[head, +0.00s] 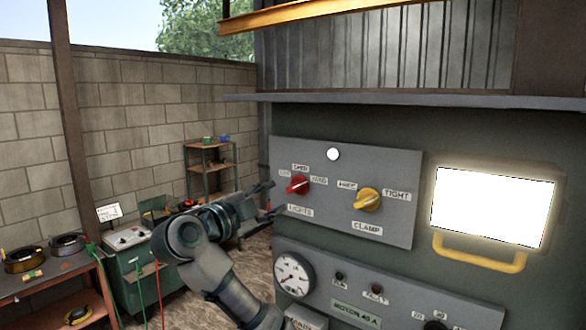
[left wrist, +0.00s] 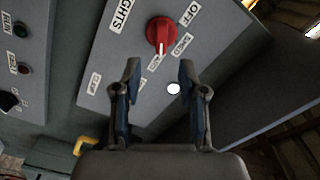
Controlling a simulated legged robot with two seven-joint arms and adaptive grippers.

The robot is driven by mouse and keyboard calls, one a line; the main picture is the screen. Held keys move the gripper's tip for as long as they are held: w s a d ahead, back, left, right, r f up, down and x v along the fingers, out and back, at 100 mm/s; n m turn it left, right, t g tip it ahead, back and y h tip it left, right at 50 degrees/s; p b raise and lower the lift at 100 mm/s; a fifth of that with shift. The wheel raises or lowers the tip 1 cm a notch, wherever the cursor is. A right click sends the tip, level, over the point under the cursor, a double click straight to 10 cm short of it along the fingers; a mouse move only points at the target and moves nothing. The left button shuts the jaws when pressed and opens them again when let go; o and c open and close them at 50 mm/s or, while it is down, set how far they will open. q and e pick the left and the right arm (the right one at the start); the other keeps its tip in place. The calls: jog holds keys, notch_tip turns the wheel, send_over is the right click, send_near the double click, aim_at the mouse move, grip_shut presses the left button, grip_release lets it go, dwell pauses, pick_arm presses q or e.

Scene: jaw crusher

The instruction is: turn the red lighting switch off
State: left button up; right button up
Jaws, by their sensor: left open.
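The red lighting switch (head: 297,185) is a rotary knob on the upper grey panel, with OFF, SHED and YARD labels around it and LIGHTS below. In the left wrist view the red knob (left wrist: 160,34) lies ahead, between and beyond the fingertips. Its white mark points toward the YARD label. My left gripper (head: 273,198) is just left of the knob in the head view. In the left wrist view the left gripper (left wrist: 160,75) has its two fingers spread, with nothing between them. The fingers appear apart from the knob. My right gripper is not in view.
A yellow clamp knob (head: 367,199) is right of the red one, with a round white lamp (head: 333,154) above between them. A lower panel holds a gauge (head: 293,274) and buttons. A bright screen (head: 493,207) with a yellow handle is at right. A shelf ledge (head: 420,99) overhangs the panel.

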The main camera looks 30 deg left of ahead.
aim_at(293, 189)
pick_arm(q)
jog(key=w+p, duration=0.2)
jog(key=w, duration=0.5)
jog(key=shift+w, duration=0.15)
jog(key=shift+w+d, duration=0.15)
jog(key=shift+w, duration=0.45)
jog(key=shift+w+d, duration=0.1)
jog(key=shift+d, duration=0.05)
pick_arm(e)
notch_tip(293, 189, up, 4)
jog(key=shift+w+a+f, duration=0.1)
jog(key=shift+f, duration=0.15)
pick_arm(q)
jog(key=shift+f, duration=0.1)
grip_shut()
